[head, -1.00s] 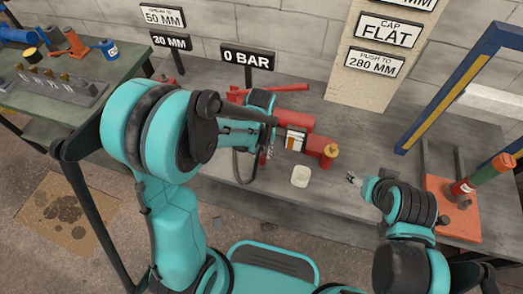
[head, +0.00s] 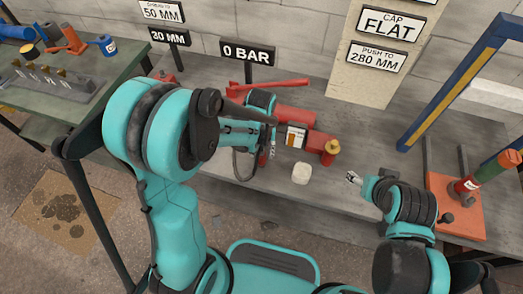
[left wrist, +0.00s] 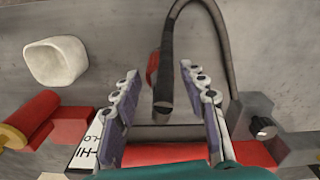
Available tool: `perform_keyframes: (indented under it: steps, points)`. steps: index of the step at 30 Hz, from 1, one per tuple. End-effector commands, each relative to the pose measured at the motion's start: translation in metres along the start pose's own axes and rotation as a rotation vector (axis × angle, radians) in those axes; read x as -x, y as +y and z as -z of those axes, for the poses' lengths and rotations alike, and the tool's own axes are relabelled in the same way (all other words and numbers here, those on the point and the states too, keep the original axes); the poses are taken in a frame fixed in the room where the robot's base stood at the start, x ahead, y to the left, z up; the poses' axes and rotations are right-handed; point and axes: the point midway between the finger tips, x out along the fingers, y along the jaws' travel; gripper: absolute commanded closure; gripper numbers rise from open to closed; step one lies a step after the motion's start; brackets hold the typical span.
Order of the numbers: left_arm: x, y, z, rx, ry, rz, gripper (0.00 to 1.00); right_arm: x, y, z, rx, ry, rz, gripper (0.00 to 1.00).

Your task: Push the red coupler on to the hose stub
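My left gripper (left wrist: 160,72) is open in the left wrist view, its two fingers spread either side of a black hose end (left wrist: 166,98). Neither finger visibly touches it. A small red piece (left wrist: 152,68), perhaps the coupler, shows beside the hose end, partly hidden. A dark hose (left wrist: 213,15) loops above and down to the right. In the head view my left gripper (head: 271,143) is mostly hidden by my arm, with red (head: 262,159) just below it. My right gripper (head: 353,178) is small and apart from these things; its fingers are unclear.
A red pump-like unit (head: 296,114) with a brass-topped end (head: 332,147) lies behind. A white block (head: 302,173) sits on the bench in front. An orange base (head: 455,207) and blue frame (head: 436,112) stand right. Bare bench lies around the white block.

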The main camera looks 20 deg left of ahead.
Motion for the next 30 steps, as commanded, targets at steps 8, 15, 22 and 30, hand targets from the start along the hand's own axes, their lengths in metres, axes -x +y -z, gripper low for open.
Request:
perform_keyframes:
  steps: [8, 15, 22, 30]
  points:
    - [0.001, 0.000, 0.000, 0.000, 0.000, 0.000, 0.47, 0.000, 0.000, 0.000, 0.000, 0.000, 0.000, 0.38]
    - [0.023, 0.000, 0.000, 0.000, 0.000, 0.000, 0.47, 0.000, 0.000, 0.000, 0.000, 0.000, 0.000, 0.38]
    - [0.074, 0.000, 0.000, 0.000, 0.000, 0.000, 0.47, 0.000, 0.000, 0.000, 0.000, 0.000, 0.000, 0.38]
    - [0.114, 0.000, 0.000, 0.000, 0.000, 0.000, 0.47, 0.000, 0.000, 0.000, 0.000, 0.000, 0.000, 0.38]
